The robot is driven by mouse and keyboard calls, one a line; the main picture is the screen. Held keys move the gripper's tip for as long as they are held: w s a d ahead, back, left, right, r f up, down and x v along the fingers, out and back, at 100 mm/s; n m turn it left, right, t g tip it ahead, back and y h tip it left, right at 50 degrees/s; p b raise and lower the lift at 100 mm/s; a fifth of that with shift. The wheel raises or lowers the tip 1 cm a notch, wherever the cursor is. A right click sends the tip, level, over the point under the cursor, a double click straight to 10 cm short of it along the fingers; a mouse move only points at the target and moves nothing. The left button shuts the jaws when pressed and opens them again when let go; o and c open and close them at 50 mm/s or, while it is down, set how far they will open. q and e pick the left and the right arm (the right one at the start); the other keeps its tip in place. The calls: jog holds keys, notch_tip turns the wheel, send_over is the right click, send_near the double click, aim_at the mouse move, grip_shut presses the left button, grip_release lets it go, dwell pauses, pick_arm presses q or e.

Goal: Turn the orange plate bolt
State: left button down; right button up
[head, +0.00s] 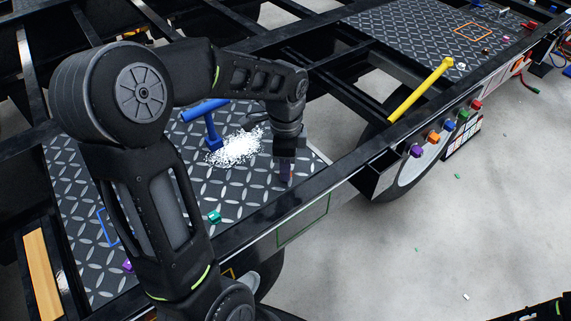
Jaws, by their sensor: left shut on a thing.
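My left arm reaches in from the left over the near diamond-plate panel (175,150). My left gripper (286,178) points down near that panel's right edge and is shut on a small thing. The fingers largely hide that thing, so its colour and kind are unclear. An orange bolt (432,137) sticks out from the side of the frame rail, between a purple bolt (416,151) and a blue bolt (449,125). My left gripper is well to the left of this row. I cannot tell whether this is the bolt the task names. My right gripper is not in view.
A blue T-handled tool (207,120) stands beside a heap of white bits (238,148). A yellow bar (421,89) lies across the rail. A green piece (214,216) sits on the near panel. The floor at the right is mostly clear.

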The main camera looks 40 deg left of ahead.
pick_arm(q)
jog(key=m+p, duration=0.1)
jog(key=m, duration=0.5)
jog(key=shift+r, duration=0.1)
jog(key=m+p, duration=0.1)
jog(key=m, duration=0.5)
jog(key=shift+p, duration=0.4)
jog(key=c, duration=1.3)
grip_release()
notch_tip(320, 180, up, 8)
jog(key=shift+f+b, duration=0.15)
jog(key=shift+b, duration=0.2)
